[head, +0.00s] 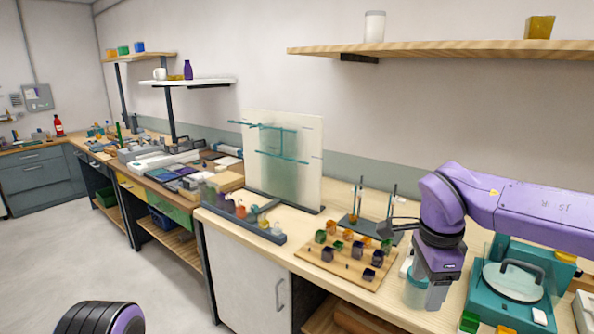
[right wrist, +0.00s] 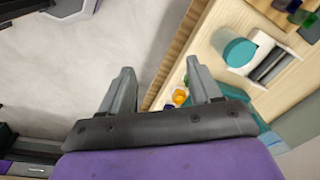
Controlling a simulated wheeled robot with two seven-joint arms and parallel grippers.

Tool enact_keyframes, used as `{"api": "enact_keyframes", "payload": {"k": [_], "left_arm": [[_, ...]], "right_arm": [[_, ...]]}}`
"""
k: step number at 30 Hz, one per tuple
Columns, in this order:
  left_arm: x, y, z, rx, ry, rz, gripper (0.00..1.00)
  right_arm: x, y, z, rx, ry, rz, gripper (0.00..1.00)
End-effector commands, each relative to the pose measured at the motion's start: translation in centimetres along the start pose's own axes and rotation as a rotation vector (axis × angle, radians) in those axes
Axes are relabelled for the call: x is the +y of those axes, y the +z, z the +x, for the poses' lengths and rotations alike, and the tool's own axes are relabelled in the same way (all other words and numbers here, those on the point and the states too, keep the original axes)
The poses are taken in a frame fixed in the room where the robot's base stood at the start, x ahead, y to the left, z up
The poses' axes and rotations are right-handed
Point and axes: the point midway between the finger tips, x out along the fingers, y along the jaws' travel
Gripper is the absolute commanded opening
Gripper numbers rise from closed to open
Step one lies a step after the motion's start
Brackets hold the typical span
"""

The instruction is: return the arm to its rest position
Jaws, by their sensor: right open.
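My right arm, purple with dark joints, comes in from the right in the head view. Its gripper (head: 436,296) points down by the front edge of the wooden bench (head: 338,287). In the right wrist view the right gripper (right wrist: 163,85) has its two grey fingers wide apart with nothing between them. Floor and the bench edge show beyond the fingertips. Only a dark round part of mine shows at the bottom left of the head view; my left gripper is out of sight.
A wooden block board (head: 345,279) with coloured cubes and a stand with upright rods (head: 358,196) lie left of the right gripper. A teal device (head: 480,300) stands close on its right. A teal-topped cup (right wrist: 238,52) is near. The floor (head: 170,290) is clear.

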Motion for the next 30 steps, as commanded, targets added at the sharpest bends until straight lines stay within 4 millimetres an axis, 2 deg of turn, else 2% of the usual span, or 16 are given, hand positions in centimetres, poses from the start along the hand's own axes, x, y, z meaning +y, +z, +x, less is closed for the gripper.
{"api": "enact_keyframes", "payload": {"k": [5,8,11,14,16,18,20,21,23,24,26,27,30], "left_arm": [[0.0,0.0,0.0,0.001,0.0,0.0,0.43],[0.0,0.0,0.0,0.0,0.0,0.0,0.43],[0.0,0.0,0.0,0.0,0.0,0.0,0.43],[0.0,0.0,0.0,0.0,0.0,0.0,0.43],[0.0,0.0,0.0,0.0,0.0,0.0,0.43],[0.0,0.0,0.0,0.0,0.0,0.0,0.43],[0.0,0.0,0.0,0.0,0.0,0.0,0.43],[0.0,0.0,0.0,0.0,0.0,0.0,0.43],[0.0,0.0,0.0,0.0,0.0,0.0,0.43],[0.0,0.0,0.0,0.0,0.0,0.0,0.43],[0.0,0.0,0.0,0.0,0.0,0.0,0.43],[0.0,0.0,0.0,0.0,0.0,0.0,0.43],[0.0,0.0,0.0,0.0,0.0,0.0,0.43]], "right_arm": [[-1.8,-1.9,1.7,0.135,-0.14,0.122,0.63],[-2.8,-3.2,3.9,0.255,-0.25,0.169,0.63],[-3.5,-4.2,7.4,0.38,-0.362,0.167,0.63],[-3.2,-4.6,12.4,0.489,-0.474,0.089,0.63],[-2.0,-4.4,16.6,0.536,-0.535,-0.018,0.63],[0.3,-3.9,21.2,0.544,-0.567,-0.159,0.63],[3.0,-3.3,24.9,0.526,-0.566,-0.287,0.63],[5.2,-3.0,27.1,0.506,-0.551,-0.368,0.63],[8.7,-2.7,30.1,0.47,-0.514,-0.487,0.63],[11.2,-2.6,31.8,0.442,-0.481,-0.564,0.63],[15.2,-2.8,34.1,0.402,-0.417,-0.677,0.63],[17.9,-3.0,35.3,0.378,-0.368,-0.752,0.63],[24.1,-4.1,37.3,0.335,-0.244,-0.913,0.63]]}}
